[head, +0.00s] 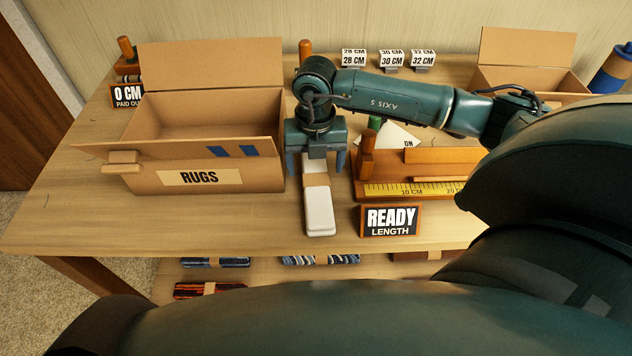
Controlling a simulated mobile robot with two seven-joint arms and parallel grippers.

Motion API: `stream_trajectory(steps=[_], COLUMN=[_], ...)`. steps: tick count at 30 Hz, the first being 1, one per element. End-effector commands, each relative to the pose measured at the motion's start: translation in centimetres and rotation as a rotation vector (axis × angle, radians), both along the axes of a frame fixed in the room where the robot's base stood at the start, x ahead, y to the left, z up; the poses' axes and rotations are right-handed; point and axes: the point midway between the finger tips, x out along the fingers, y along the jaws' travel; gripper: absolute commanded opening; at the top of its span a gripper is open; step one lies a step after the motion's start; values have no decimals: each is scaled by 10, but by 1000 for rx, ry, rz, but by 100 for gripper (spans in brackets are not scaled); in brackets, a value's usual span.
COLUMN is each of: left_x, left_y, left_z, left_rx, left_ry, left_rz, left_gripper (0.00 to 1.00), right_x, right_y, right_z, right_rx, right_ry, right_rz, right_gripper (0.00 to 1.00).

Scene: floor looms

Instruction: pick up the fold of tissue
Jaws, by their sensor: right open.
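The fold of tissue (319,213) is a long, narrow white fold with a tan paper band around it. It lies on the wooden table, pointing towards me, between the RUGS box and the wooden measuring rig. My right gripper (316,164) points down over its far end, with one dark finger on each side of it and gaps between. The gripper is open and seems to hold nothing; the far end of the fold is hidden beneath it. I cannot tell how high the fingertips are above the table. My left gripper is not in view.
The open RUGS box (198,178) stands close on the left. The wooden rig with a yellow ruler (415,189) and the READY LENGTH sign (389,221) are close on the right. Several number cards (392,59) stand at the back. Banded rolls (320,261) lie on a lower shelf.

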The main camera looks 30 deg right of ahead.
Motion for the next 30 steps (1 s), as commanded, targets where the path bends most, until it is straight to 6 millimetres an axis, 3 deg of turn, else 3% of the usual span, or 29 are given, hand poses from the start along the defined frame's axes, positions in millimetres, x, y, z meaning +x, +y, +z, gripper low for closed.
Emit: stream_trajectory(steps=[9,18,30], left_x=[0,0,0], left_y=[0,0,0], left_z=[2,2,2], left_rx=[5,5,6], left_ry=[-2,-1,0], left_rz=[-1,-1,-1], left_gripper=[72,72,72], right_x=[-2,-2,-2], right_y=[-1,-1,-1], right_z=[-44,-49,-49], right_rx=[1,0,0], right_ry=[3,1,1], right_rz=[0,1,0], right_gripper=[78,78,45])
